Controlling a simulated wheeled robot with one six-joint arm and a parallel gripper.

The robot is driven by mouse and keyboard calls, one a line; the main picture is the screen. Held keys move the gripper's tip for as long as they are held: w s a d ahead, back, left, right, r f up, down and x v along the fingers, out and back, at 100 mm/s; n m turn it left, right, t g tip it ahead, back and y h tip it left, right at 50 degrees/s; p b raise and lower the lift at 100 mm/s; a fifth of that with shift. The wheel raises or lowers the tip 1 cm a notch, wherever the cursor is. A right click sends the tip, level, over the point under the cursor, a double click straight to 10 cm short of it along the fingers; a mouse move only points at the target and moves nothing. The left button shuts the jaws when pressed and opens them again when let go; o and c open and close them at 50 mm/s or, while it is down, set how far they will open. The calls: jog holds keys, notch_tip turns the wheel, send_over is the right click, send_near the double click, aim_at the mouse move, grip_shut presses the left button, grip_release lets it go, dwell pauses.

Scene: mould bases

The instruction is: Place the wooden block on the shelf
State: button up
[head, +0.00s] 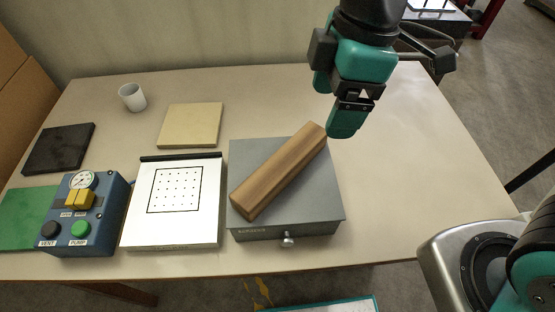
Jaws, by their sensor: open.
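The wooden block (279,171) is a long brown bar. It lies diagonally on top of a grey box (318,205) with a small knob at its front, on the table. My gripper (345,118) is above the table, near the block's far right end. It is open with nothing between its fingers, and it looks apart from the block. I cannot make out a shelf in this view.
A white plate with a dotted grid (200,228) and a blue control box (97,239) stand left of the grey box. A beige slab (190,125), a white cup (132,97), a black slab (59,149) and a green sheet (25,218) lie further left. The table's right side (420,160) is clear.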

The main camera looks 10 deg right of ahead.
aim_at(283, 160)
jog(key=w+a+f+n+h+p, duration=0.1)
jog(key=w+a+f+n+h, duration=0.15)
jog(key=a+n, duration=0.5)
jog(key=shift+n+y, duration=0.25)
jog(key=shift+n, duration=0.5)
jog(key=f, duration=0.4)
jog(key=d+f+p, duration=0.1)
jog(key=f, duration=0.3)
jog(key=w+f+p, duration=0.1)
jog(key=f, duration=0.3)
jog(key=shift+d, duration=0.35)
jog(key=shift+a+f+p, duration=0.1)
jog(key=shift+f+p, duration=1.35)
jog(key=shift+f, duration=1.2)
jog(key=c, duration=1.3)
jog(key=shift+r, duration=0.1)
